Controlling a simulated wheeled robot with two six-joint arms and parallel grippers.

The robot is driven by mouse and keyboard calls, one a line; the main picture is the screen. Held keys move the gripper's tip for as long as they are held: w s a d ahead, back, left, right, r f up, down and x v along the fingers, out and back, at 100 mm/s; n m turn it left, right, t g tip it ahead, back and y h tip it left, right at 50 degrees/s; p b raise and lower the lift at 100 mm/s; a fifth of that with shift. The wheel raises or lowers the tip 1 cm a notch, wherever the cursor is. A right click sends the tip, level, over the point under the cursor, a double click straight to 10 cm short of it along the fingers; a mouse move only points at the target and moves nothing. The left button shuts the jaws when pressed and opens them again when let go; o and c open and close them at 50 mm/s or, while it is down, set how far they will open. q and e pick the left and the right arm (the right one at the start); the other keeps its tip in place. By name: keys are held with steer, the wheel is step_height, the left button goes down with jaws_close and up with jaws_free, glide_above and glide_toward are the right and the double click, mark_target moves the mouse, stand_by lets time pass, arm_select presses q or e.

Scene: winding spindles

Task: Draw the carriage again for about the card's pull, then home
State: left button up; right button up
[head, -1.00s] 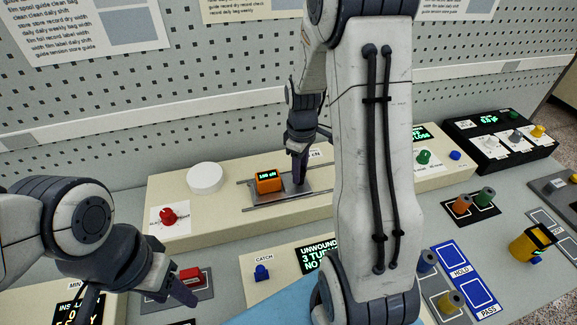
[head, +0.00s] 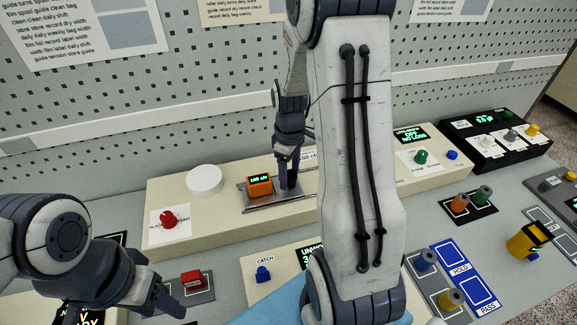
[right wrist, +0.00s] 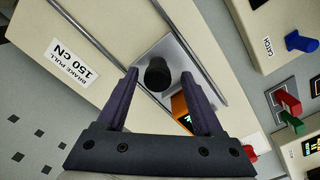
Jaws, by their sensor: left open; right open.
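The carriage (head: 262,207) is a metal plate on two rails, with an orange readout box (head: 260,185), at the left part of its track on the long cream housing. A black knob (right wrist: 157,74) stands up from the plate in the right wrist view. My right gripper (head: 289,178) is down at the carriage, open, with its purple fingertips (right wrist: 158,76) on either side of the knob; gaps show on both sides. The brake pull card (right wrist: 72,60) reads 150 CN. My left gripper (head: 172,298) is open and empty at the lower left, below the red block (head: 191,279).
A white disc (head: 205,180) and a red knob (head: 169,219) sit on the housing left of the carriage. A blue catch lever (head: 263,274) stands in front. My right arm hides the middle of the bench. Spools (head: 482,194) and a blue hold/pass mat (head: 464,277) lie right.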

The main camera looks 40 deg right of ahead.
step_height(320, 180, up, 10)
steer(key=shift+b, duration=0.35)
steer(key=shift+r, duration=0.1)
steer(key=s+a+n, duration=0.1)
steer(key=s+a, duration=0.2)
steer(key=a, duration=0.6)
steer(key=s+a, duration=0.3)
steer(key=a, duration=0.7)
steer(key=s+a+y, duration=0.1)
steer(key=s+a, duration=0.6)
steer(key=s, duration=0.5)
steer(key=shift+s+a+f+n, duration=0.3)
steer(key=shift+s+a+n, duration=0.05)
steer(key=shift+s+n, duration=0.05)
